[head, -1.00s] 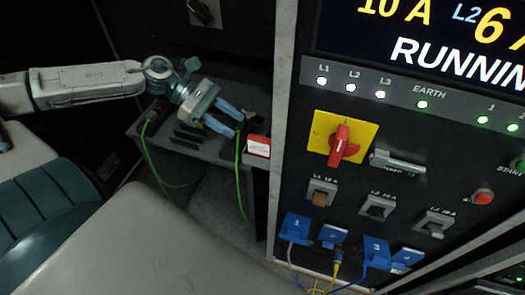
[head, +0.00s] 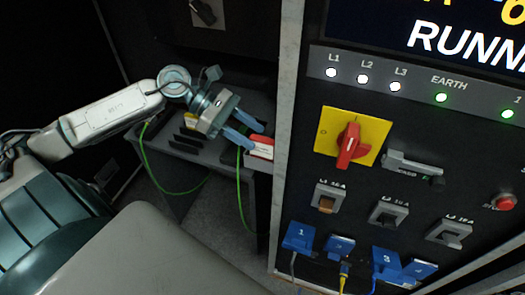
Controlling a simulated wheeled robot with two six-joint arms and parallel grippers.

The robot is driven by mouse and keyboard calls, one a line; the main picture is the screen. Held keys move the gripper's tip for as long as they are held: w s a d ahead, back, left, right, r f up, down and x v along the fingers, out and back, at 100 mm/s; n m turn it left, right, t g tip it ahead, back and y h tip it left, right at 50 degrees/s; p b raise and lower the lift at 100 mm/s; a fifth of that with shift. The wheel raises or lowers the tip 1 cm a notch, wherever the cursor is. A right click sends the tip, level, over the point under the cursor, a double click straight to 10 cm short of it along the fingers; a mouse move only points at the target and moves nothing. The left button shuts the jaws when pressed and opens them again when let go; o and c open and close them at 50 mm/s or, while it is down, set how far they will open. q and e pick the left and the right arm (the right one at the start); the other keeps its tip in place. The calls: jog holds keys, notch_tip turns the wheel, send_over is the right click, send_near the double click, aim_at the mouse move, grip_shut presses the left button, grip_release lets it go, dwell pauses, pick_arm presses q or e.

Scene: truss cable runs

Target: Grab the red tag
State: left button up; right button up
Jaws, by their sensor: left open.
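The red tag (head: 262,152), a red piece with a white label, sits at the right end of the grey shelf, close to the cabinet's edge. My left gripper (head: 250,133) comes in from the left above the shelf. Its two blue fingers are apart and point at the tag. The fingertips are right at the tag's upper left edge; I cannot tell whether they touch it. Nothing shows held between them. My right gripper is not in view.
The grey shelf (head: 186,152) has dark slots and green cables (head: 240,190) hanging from it. To the right stands the cabinet with a red rotary switch (head: 349,145) on a yellow plate, breakers, and blue plugs (head: 299,236). Open floor lies below the shelf.

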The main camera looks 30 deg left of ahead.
aim_at(264, 150)
pick_arm(q)
jog(key=shift+w+d+f+p, duration=0.15)
jog(key=shift+d+p, duration=0.1)
jog(key=shift+d, duration=0.2)
jog(key=shift+d+f+p, duration=0.1)
jog(key=shift+d+p, duration=0.15)
jog(key=shift+d, duration=0.2)
jog(key=shift+p+x, duration=0.35)
jog(key=shift+x, duration=0.8)
jog(key=shift+a+f, duration=0.15)
jog(key=shift+c, duration=0.2)
grip_shut()
